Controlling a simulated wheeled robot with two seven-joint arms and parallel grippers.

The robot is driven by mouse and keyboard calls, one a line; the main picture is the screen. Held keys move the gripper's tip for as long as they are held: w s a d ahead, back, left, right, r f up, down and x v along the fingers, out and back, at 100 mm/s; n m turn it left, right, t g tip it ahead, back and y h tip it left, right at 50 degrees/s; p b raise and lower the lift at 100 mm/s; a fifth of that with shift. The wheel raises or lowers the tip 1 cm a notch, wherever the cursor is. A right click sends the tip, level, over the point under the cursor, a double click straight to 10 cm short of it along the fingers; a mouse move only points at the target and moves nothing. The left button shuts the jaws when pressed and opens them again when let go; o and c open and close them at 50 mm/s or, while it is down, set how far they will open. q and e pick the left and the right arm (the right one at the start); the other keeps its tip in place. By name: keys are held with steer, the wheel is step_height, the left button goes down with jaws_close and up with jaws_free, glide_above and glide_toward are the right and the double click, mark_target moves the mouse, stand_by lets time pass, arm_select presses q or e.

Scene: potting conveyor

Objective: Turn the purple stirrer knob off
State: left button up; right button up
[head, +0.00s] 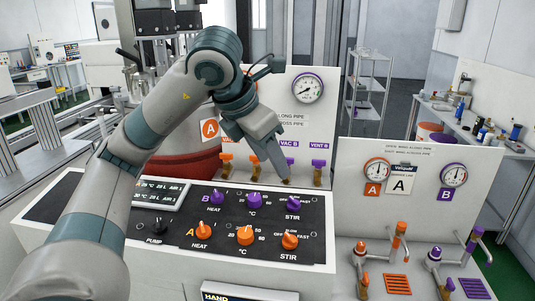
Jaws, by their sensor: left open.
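The purple stirrer knob (293,202) is at the right end of row B on the black control panel (160,249), above a STIR label. It stands upright and nothing covers it; its exact pointer setting is too small to read. My left gripper (279,172) reaches in from the left, pointing down and to the right. Its fingertips show just above and behind the purple stirrer knob in the picture, apart from it. It is open and holds nothing. My right gripper is not in view.
Purple heat (216,197) and temperature (254,200) knobs are left of it. Orange knobs, including the orange stirrer knob (289,240), line row A below. Small valves stand behind, below a gauge (308,88). A valve station (388,170) is right.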

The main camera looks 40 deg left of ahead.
arm_select(q)
steer(key=shift+s+r, duration=0.3)
steer(key=shift+r, duration=0.2)
stand_by(0.5)
